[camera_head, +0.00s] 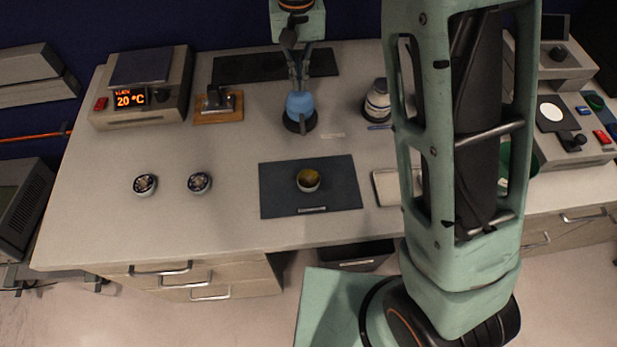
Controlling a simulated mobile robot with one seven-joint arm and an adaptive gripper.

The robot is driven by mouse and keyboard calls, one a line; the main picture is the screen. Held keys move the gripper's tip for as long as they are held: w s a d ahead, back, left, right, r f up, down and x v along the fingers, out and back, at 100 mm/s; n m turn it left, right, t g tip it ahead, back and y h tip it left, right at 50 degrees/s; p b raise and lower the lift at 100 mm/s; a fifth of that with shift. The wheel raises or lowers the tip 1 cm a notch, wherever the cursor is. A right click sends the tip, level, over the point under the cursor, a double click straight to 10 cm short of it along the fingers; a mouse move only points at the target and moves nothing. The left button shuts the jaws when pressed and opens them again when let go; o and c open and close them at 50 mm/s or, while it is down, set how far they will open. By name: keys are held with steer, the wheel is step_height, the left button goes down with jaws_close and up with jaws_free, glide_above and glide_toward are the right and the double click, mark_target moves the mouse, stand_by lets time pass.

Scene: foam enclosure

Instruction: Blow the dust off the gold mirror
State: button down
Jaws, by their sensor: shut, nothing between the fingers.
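The gold mirror (308,178) is a small round piece with a yellow-gold face and a pale rim. It sits on a dark mat (280,202) near the front middle of the bench. A blue bulb, which looks like an air blower (300,106), stands on a dark round base behind the mat. My gripper (300,82) points down just above the top of the blue bulb. It is shut with nothing held. I cannot tell whether its fingertips touch the bulb. Dust on the mirror is too small to make out.
Two small round pots (145,184) stand on the left of the bench (225,225). A heater box with a 20 °C display (130,98) and a wooden stand (219,107) are at the back left. My arm hides part of the right side.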

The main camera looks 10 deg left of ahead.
step_height(320, 180, up, 6)
steer(key=p, duration=0.4)
steer(key=shift+p, duration=0.3)
steer(key=shift+d+r, duration=0.1)
stand_by(0.3)
